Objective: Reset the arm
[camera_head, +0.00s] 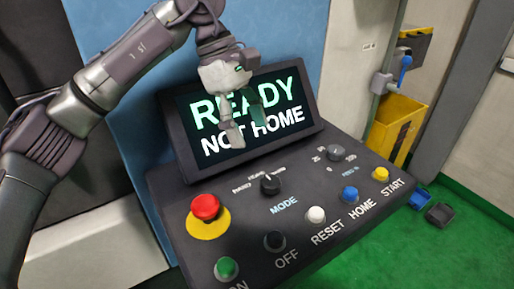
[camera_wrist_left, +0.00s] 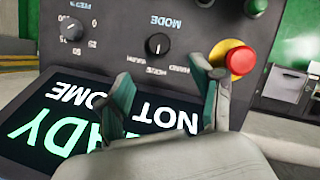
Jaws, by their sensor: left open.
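My left gripper (camera_head: 246,118) is open and empty in front of the screen (camera_head: 292,84), which reads "READY NOT HOME". In the left wrist view the gripper's two fingers (camera_wrist_left: 166,98) are spread over the screen (camera_wrist_left: 60,128). Below the screen is a dark control panel (camera_head: 300,190). It has a RESET button (camera_head: 316,214) in white, a blue HOME button (camera_head: 350,194), a yellow START button (camera_head: 381,174), a black OFF button (camera_head: 274,240) and a green button (camera_head: 226,268). The MODE knob (camera_head: 270,184) is black. My right gripper is not in view.
A red emergency stop (camera_head: 205,207) on a yellow base is at the panel's left. A grey dial (camera_head: 335,152) is near the upper right. A yellow bin (camera_head: 397,125) and small containers (camera_head: 440,214) stand to the right. The green floor (camera_head: 430,255) is mostly clear.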

